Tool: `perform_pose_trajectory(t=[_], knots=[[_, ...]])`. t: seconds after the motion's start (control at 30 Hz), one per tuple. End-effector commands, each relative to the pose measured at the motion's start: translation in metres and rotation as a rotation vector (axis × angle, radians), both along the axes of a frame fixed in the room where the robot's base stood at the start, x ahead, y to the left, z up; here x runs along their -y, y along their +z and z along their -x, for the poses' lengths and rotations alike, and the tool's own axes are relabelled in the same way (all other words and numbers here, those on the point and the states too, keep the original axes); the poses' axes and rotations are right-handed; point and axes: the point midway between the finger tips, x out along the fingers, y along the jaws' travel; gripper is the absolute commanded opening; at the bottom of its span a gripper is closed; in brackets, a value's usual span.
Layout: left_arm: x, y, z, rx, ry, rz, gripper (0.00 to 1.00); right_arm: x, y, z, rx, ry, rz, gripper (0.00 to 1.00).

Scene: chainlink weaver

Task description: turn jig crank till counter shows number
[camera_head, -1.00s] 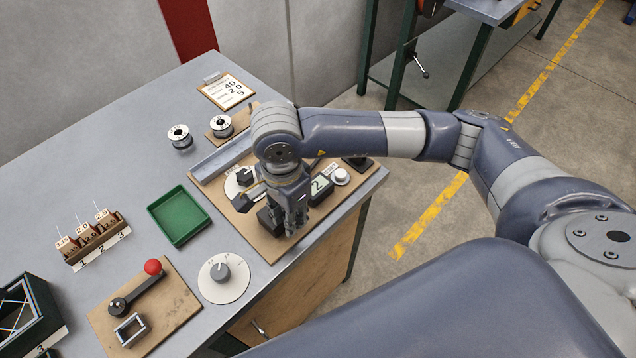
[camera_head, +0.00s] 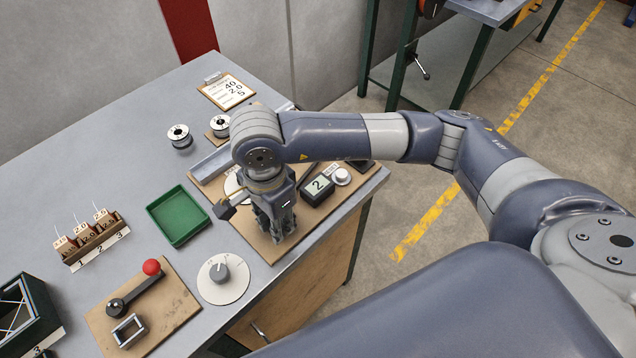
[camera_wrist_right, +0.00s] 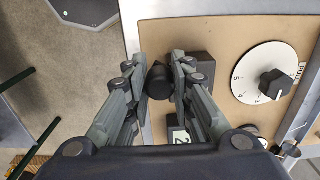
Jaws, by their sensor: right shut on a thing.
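My right gripper (camera_head: 275,236) is low over the front of a tan jig board (camera_head: 246,222). The right wrist view shows its fingers (camera_wrist_right: 158,85) closed around a dark round-topped crank knob (camera_wrist_right: 158,80). The head view hides this knob behind the fingers. A counter (camera_head: 318,186) beside the gripper reads 2; it also shows in the right wrist view (camera_wrist_right: 180,136), partly covered by a finger. A white numbered dial with a black pointer (camera_wrist_right: 263,72) sits on the same board. My left gripper is not in view.
A white round button (camera_head: 341,176) stands beside the counter. Left of the board are a green tray (camera_head: 180,238), another white dial (camera_head: 223,289), and a red-knobbed crank (camera_head: 151,267) on its own board. A clipboard (camera_head: 226,90) and spools (camera_head: 180,136) lie toward the back.

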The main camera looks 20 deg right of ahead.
Motion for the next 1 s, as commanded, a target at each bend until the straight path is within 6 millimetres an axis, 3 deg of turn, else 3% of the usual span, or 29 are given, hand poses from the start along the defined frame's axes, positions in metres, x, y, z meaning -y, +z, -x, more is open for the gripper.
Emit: perform_pose_trajectory(t=[0.03, 0.23, 0.57, 1.0], knots=[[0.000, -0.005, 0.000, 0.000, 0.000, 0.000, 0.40, -0.006, -0.007, 0.003, -0.012, 0.007, -0.002, 0.00], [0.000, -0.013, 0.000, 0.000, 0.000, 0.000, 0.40, -0.020, -0.007, -0.004, -0.012, 0.009, -0.003, 0.00], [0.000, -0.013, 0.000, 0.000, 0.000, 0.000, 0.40, -0.021, -0.006, -0.005, -0.012, 0.008, -0.003, 0.00], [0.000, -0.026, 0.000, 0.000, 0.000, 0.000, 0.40, -0.034, -0.005, -0.025, -0.008, 0.004, -0.002, 0.00]])
